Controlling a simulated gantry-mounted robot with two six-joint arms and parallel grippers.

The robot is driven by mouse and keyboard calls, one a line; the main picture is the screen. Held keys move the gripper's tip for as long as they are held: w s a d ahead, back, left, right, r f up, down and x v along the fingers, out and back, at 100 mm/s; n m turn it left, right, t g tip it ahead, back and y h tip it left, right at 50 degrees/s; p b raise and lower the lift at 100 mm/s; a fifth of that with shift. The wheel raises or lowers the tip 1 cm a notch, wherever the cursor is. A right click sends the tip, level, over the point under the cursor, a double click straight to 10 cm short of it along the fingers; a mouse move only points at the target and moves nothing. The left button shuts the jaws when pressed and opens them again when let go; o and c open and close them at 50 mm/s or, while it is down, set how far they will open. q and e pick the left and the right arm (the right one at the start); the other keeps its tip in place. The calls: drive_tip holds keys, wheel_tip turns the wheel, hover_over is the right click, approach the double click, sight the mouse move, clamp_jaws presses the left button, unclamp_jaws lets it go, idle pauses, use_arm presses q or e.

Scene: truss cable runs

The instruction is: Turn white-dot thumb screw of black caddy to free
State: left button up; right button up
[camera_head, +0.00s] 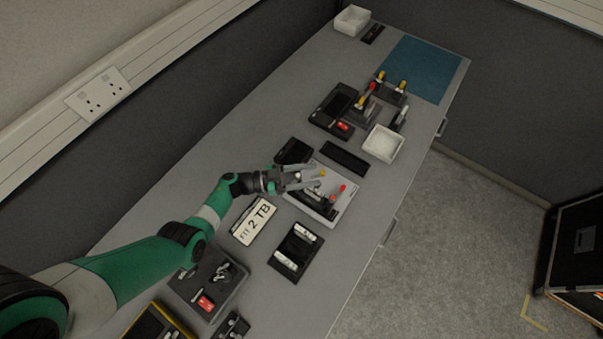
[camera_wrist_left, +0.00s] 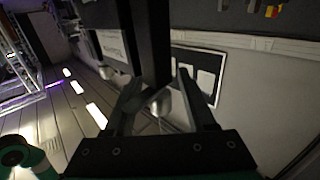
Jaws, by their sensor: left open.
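My left gripper (camera_head: 314,175) reaches in over the light grey tray (camera_head: 346,199) at mid-bench, its two fingers apart. In the left wrist view the open fingers (camera_wrist_left: 160,82) frame a small rounded metallic piece (camera_wrist_left: 159,103) beside a dark upright bar (camera_wrist_left: 148,45); I cannot tell whether they touch it. A black tray with two pale cylinders (camera_head: 297,251) lies nearer me. I cannot tell which black thing is the caddy, and no white dot can be made out. My right gripper is not in view.
A black box (camera_head: 293,151) and flat black bar (camera_head: 344,159) lie beyond the gripper. A white bin (camera_head: 383,143) and upright yellow-topped pieces (camera_head: 361,101) stand farther off. The bench's right edge is clear.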

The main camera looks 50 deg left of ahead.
use_arm(q)
drive_tip(key=p+v, duration=0.1)
drive_tip(key=v, duration=1)
drive_tip(key=shift+s, duration=0.3)
drive_tip(key=shift+a, duration=0.15)
